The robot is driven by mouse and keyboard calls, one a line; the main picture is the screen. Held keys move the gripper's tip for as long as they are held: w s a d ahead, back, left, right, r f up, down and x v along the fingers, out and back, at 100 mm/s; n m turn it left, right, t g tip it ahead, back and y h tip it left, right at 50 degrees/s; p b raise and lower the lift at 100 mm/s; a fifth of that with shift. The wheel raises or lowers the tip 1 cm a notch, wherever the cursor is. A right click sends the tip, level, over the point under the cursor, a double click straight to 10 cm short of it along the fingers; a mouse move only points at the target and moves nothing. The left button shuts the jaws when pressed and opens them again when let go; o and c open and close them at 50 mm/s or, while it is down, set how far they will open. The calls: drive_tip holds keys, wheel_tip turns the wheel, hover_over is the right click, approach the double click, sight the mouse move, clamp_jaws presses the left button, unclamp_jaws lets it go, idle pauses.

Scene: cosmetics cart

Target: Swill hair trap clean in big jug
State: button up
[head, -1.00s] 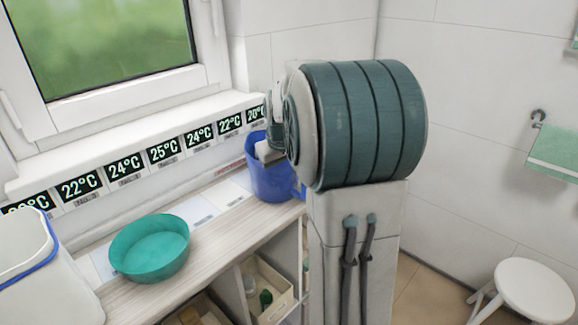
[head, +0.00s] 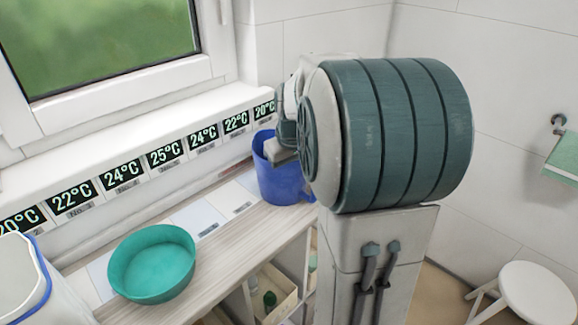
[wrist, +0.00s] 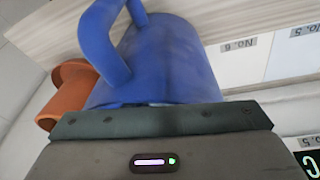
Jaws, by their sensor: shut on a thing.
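A big blue jug (head: 286,183) stands on the counter below the window, partly hidden by my arm. In the wrist view the jug (wrist: 165,62) fills the middle, with its handle at upper left. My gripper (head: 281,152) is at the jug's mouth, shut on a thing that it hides. The wrist view shows the dark gripper body (wrist: 155,122) across the jug's rim. The hair trap cannot be made out in either view, and the jug's inside is hidden.
A teal bowl (head: 152,262) stands on the counter, left of the jug. An orange pot-like thing (wrist: 66,90) is beside the jug in the wrist view. A white container with a blue rim (head: 25,275) is at lower left. A white stool (head: 535,290) stands at right.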

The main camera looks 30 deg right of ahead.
drive_tip(key=w+p+v, duration=0.1)
drive_tip(key=p+v, duration=0.8)
drive_tip(key=v, duration=0.5)
drive_tip(key=shift+w+d+r, duration=0.15)
drive_tip(key=shift+d+r, duration=0.25)
drive_tip(key=shift+r, duration=0.1)
idle(0.9)
